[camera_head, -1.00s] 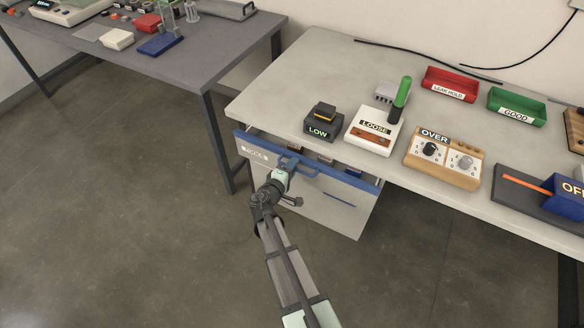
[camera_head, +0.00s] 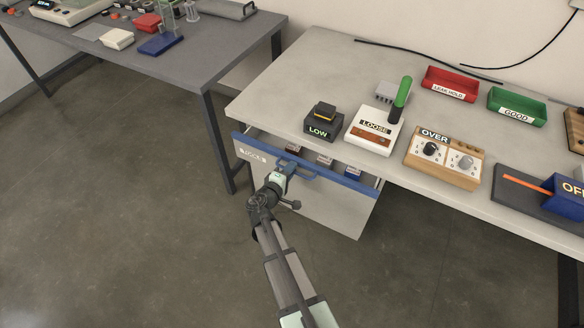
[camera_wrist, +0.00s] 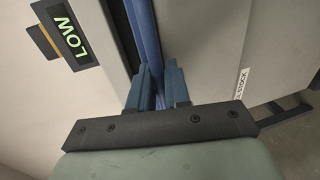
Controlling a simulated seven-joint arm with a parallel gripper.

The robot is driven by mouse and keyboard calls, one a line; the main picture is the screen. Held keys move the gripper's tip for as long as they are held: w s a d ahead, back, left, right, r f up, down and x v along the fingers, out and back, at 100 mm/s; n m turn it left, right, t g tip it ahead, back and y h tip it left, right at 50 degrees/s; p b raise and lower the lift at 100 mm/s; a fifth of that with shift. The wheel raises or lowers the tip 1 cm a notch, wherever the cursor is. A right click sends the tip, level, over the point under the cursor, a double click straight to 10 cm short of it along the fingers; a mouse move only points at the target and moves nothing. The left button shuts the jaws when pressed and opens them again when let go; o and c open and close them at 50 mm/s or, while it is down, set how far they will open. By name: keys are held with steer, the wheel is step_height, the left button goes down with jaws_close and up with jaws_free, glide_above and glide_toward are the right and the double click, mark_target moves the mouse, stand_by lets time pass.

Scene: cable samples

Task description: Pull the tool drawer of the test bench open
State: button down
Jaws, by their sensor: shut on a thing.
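The tool drawer has a light grey front with a blue top edge (camera_head: 345,181) and hangs under the bench top's near left side. It stands partly open, and several small items (camera_head: 324,160) show in the gap behind its front. Its blue handle (camera_head: 301,172) sticks out from the front. My gripper (camera_head: 287,166) is shut on the handle, left of the drawer's middle. In the wrist view my blue fingers (camera_wrist: 158,88) close around the blue bar (camera_wrist: 147,35). The exact contact between the fingertips is partly hidden.
The test bench (camera_head: 285,85) carries a LOW block (camera_head: 321,126), a LOOSE box (camera_head: 373,130), an OVER dial box (camera_head: 444,158), and red and green trays. A dark grey table (camera_head: 205,55) stands at left. The floor (camera_head: 130,220) before the drawer is clear apart from my arm.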

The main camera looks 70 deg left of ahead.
steer(key=f+v, duration=0.1)
steer(key=v, duration=0.7)
steer(key=f+v, duration=0.2)
steer(key=v, duration=0.6)
steer(key=shift+s+d+f, duration=0.2)
steer(key=shift+s+d, duration=0.3)
steer(key=c, duration=1.3)
jaws_free()
steer(key=shift+c, duration=0.2)
steer(key=shift+s+d, duration=0.1)
steer(key=v, duration=1.3)
steer(key=shift+s+d, duration=0.25)
steer(key=shift+n, duration=0.3)
